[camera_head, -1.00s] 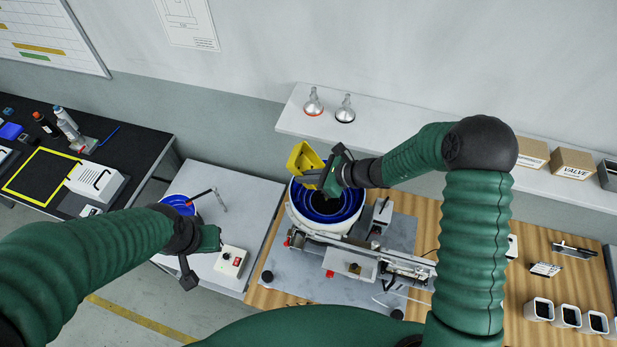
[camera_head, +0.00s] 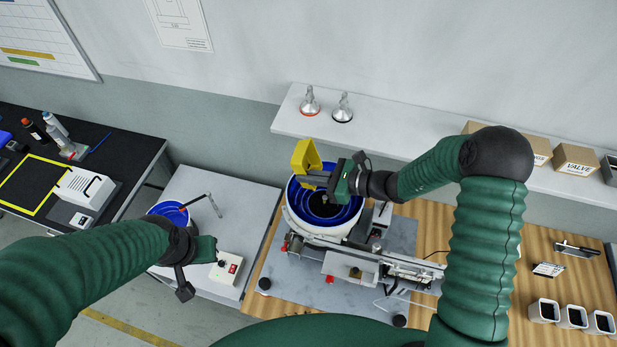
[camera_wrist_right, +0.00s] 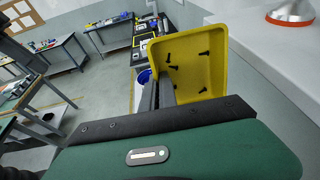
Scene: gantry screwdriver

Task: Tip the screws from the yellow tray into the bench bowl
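The yellow tray (camera_head: 305,156) is tilted steeply over the far left rim of the large blue bowl (camera_head: 325,207) on the bench. My right gripper (camera_head: 318,180) is shut on the tray and holds it above the bowl. In the right wrist view the inside of the yellow tray (camera_wrist_right: 190,52) shows several dark screws on it. Whether screws lie in the bowl cannot be told. My left gripper (camera_head: 203,251) is over the light side table near a smaller blue bowl (camera_head: 168,211); its fingers are not clear.
A white control box (camera_head: 227,266) with a red switch stands on the side table. A rail mechanism (camera_head: 375,265) runs right from the large bowl. A wall shelf (camera_head: 380,140) with two metal funnels and boxes is behind the tray. White cups (camera_head: 572,317) stand at right.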

